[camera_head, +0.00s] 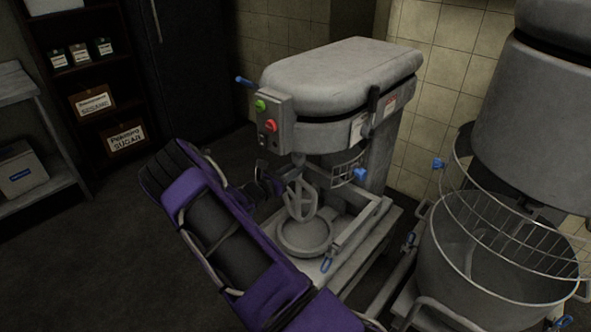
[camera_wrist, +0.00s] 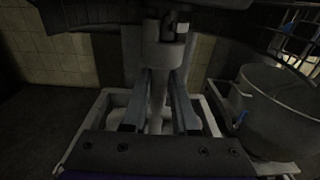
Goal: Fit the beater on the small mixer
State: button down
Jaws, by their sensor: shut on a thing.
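The small mixer (camera_head: 340,85) stands in the middle of the head view, with a green and a red button on its front. The grey open-framed beater (camera_head: 301,200) hangs upright under the mixer head, above the round bowl seat (camera_head: 305,236). In the wrist view, the beater's shaft (camera_wrist: 157,100) runs up between the two fingers of my gripper (camera_wrist: 158,105), which is shut on it. The shaft top is just below or at the mixer's drive collar (camera_wrist: 165,52); I cannot tell whether they are joined.
A large mixer with a big bowl (camera_head: 500,262) and a wire guard (camera_head: 500,225) stands close on the right. A shelf with labelled boxes (camera_head: 125,138) is at the back left. A metal table (camera_head: 40,130) is at the left edge. The floor at left is clear.

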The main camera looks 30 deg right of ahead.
jog(key=shift+r+p, duration=0.4)
jog(key=shift+r, duration=0.5)
jog(key=shift+w+f+g+b, duration=0.1)
jog(key=shift+f+g+b, duration=0.05)
jog(key=shift+g+b, duration=0.2)
jog(key=shift+w+m+g+h+b, duration=0.1)
jog(key=shift+m+g+h+b, duration=0.3)
jog(key=shift+m+g+b, duration=0.85)
jog(key=shift+m+g+b, duration=0.25)
jog(key=shift+g+b, duration=0.25)
jog(key=shift+r+n+t+p, duration=0.25)
jog(key=shift+n+t+p, duration=0.35)
jog(key=shift+t+p, duration=0.15)
jog(key=shift+f+n+t+y+p, duration=0.1)
jog(key=shift+n+t+y+p, duration=0.3)
jog(key=shift+n+t+p, duration=0.55)
jog(key=shift+t+b, duration=0.3)
jog(key=shift+t, duration=0.1)
jog(key=shift+f, duration=0.15)
